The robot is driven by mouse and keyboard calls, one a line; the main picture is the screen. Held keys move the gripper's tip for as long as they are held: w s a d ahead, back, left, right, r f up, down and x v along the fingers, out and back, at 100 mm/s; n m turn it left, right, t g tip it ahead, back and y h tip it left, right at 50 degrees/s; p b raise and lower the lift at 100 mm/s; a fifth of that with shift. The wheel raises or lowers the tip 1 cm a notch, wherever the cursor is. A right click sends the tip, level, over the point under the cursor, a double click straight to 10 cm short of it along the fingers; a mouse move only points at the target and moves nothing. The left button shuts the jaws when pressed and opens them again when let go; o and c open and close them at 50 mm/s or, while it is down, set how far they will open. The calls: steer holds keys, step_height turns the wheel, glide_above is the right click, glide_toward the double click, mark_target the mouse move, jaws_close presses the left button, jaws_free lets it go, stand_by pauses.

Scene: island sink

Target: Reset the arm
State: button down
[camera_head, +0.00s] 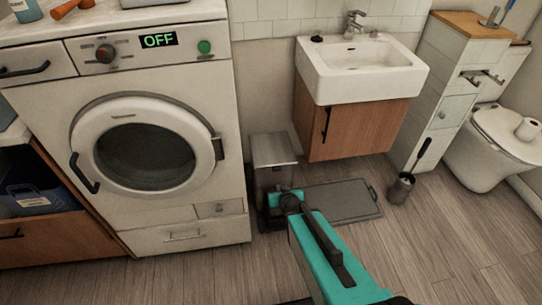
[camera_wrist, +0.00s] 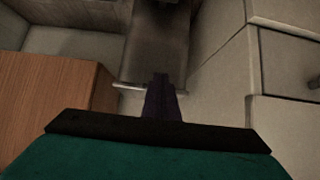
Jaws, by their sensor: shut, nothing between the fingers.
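My teal arm reaches in from the bottom of the head view toward the metal pedal bin (camera_head: 273,152) between the washing machine and the sink cabinet. The arm's end is in front of the bin's lower part, and its fingers cannot be made out there. In the wrist view my gripper (camera_wrist: 163,82) shows as dark fingers close together, shut and empty. They point toward the grey bin (camera_wrist: 155,50); whether they touch it I cannot tell.
The washing machine (camera_head: 217,100) stands left, its display reading OFF and its door shut. A white sink (camera_head: 320,85) sits over a wooden cabinet (camera_head: 355,130). Floor at lower right is clear.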

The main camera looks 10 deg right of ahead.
steer(key=shift+r, duration=0.1)
steer(key=s+a+f+g+p, duration=0.1)
steer(key=s+f+g+p, duration=0.3)
steer(key=s, duration=0.7)
steer(key=s+f+g+p, duration=0.3)
steer(key=s+g+p, duration=0.2)
steer(key=s, duration=0.5)
steer(key=s+r+g, duration=0.1)
steer(key=s+g, duration=0.5)
steer(key=s, duration=1)
steer(key=shift+a+r+g, duration=0.15)
steer(key=shift+r+g, duration=0.25)
